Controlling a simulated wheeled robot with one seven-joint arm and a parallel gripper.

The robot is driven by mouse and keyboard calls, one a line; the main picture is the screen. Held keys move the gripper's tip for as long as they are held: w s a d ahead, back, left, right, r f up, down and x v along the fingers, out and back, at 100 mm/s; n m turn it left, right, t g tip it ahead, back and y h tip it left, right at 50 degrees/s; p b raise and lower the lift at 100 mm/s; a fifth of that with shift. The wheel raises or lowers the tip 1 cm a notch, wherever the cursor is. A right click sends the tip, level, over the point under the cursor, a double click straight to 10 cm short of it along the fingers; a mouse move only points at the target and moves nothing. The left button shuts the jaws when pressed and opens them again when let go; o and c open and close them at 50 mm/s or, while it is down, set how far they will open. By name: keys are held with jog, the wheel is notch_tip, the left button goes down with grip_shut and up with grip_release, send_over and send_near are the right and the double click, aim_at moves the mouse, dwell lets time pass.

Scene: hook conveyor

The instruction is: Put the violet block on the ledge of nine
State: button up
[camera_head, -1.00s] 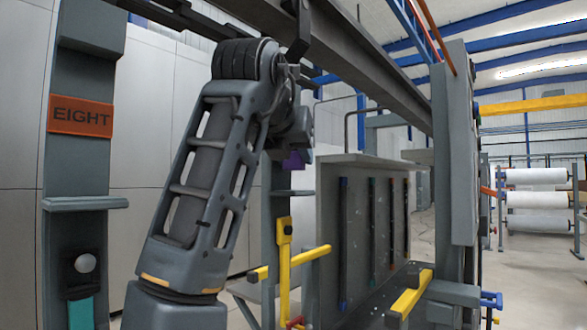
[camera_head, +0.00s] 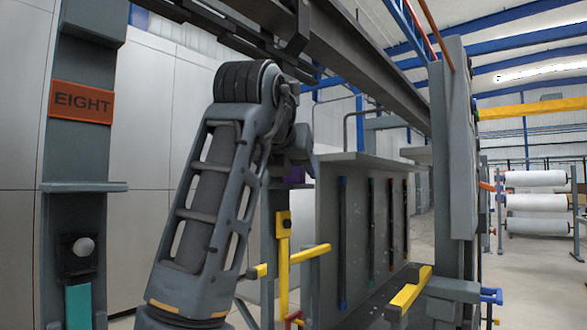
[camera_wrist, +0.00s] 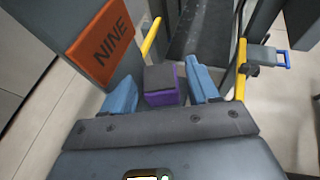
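The violet block (camera_wrist: 163,98) sits between the two blue fingers of my gripper (camera_wrist: 162,75) in the wrist view, its top dark grey. The fingers flank it closely, and I take them as shut on it. In the head view the block (camera_head: 294,175) shows partly behind my arm, low by the post of nine. The orange NINE sign (camera_wrist: 108,43) is just left of the fingers in the wrist view. The ledge of nine is mostly hidden by my arm and the block. I cannot tell whether the block touches it.
A yellow bar (camera_wrist: 152,38) and a yellow post (camera_wrist: 241,68) stand either side beyond the gripper. Station EIGHT's sign (camera_head: 81,102) and its empty ledge (camera_head: 84,187) are at the left. A grey panel (camera_head: 357,230) with coloured strips stands right of my arm.

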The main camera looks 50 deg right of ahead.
jog(key=shift+o, duration=0.6)
jog(key=shift+r, duration=0.25)
jog(key=b+v, duration=0.2)
jog(key=v, duration=1)
jog(key=shift+f, duration=0.15)
jog(key=shift+s, duration=0.15)
